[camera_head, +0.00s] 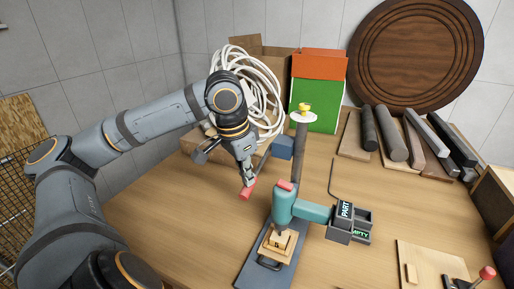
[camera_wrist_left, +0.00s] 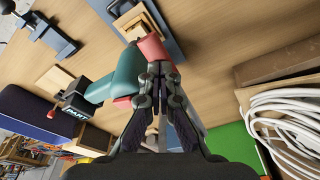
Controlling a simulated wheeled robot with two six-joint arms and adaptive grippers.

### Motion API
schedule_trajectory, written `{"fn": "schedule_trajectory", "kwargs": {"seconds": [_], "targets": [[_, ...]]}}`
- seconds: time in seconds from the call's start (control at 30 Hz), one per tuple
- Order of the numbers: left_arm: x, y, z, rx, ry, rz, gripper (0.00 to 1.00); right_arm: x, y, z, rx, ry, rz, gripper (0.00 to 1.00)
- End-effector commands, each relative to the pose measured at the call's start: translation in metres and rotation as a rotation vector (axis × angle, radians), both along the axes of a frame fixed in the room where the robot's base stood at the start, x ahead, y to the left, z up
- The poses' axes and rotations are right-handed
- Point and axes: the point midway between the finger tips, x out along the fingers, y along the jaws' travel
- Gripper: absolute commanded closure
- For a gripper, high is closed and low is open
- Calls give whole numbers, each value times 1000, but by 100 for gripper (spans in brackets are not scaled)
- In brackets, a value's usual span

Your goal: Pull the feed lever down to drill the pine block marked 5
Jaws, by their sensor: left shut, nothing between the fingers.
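The teal drill press head (camera_head: 284,208) is mounted beside a dark grey column on the bench; it also shows in the left wrist view (camera_wrist_left: 122,78). A red lever handle (camera_head: 247,191) sticks out to the left of the head, and it shows large in the wrist view (camera_wrist_left: 152,47). A pine block (camera_head: 277,241) sits under the drill on the dark base plate (camera_head: 258,262); I cannot read its mark. My left gripper (camera_head: 248,181) is shut and empty, its fingertips at or against the red handle; contact is unclear. My right gripper is out of view.
Small dark bins (camera_head: 349,222) labelled PART and EMPTY stand right of the press. A white coiled hose (camera_head: 262,95) and cardboard box lie behind my left arm. Dark bars (camera_head: 391,135) lie at the back right. A red-knobbed clamp (camera_head: 486,273) is at the front right.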

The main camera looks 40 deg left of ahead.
Motion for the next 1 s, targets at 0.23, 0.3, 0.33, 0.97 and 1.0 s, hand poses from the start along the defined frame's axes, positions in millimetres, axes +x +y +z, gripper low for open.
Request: {"fn": "schedule_trajectory", "kwargs": {"seconds": [0.23, 0.3, 0.33, 0.97, 1.0], "targets": [[1, 0, -3, -1, 0, 0, 100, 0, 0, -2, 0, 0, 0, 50], [1, 0, -3, -1, 0, 0, 100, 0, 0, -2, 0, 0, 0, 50], [1, 0, -3, -1, 0, 0, 100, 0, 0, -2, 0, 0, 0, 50], [3, 1, -10, -1, 0, 0, 100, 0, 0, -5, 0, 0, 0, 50], [3, 1, -11, -1, 0, 0, 100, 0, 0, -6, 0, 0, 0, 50]]}}
